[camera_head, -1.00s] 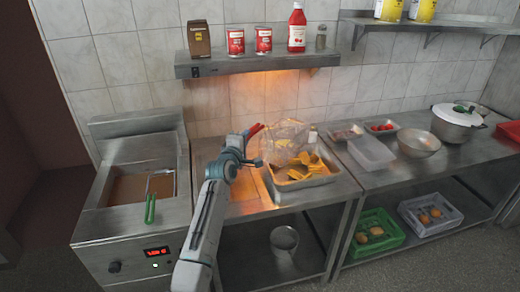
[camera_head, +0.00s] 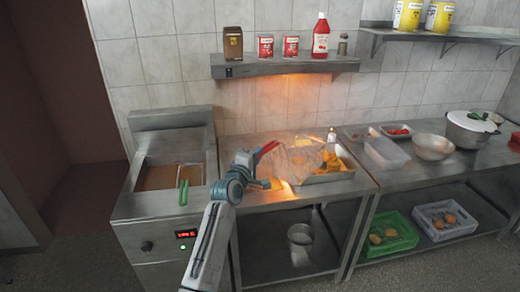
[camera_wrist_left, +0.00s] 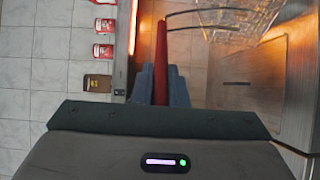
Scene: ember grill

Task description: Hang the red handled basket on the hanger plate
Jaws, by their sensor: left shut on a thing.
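My left gripper (camera_head: 252,162) is shut on the red handle (camera_head: 267,149) of the wire basket (camera_head: 290,164). The basket's mesh hangs out to the right of the gripper, in front of the food tray's left part in the head view. In the left wrist view the fingers (camera_wrist_left: 160,86) close around the red handle (camera_wrist_left: 161,58), with the wire mesh (camera_wrist_left: 238,20) at the upper right. A raised metal panel (camera_head: 172,117) stands behind the fryer; I cannot tell whether it is the hanger plate. My right gripper is not in view.
The fryer (camera_head: 140,208) at the left holds a second basket with a green handle (camera_head: 184,192). A metal tray of yellow food (camera_head: 345,172) sits on the counter. A wall shelf (camera_head: 285,66) with cans and bottles is above. A clear bin (camera_head: 386,153) stands to the right.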

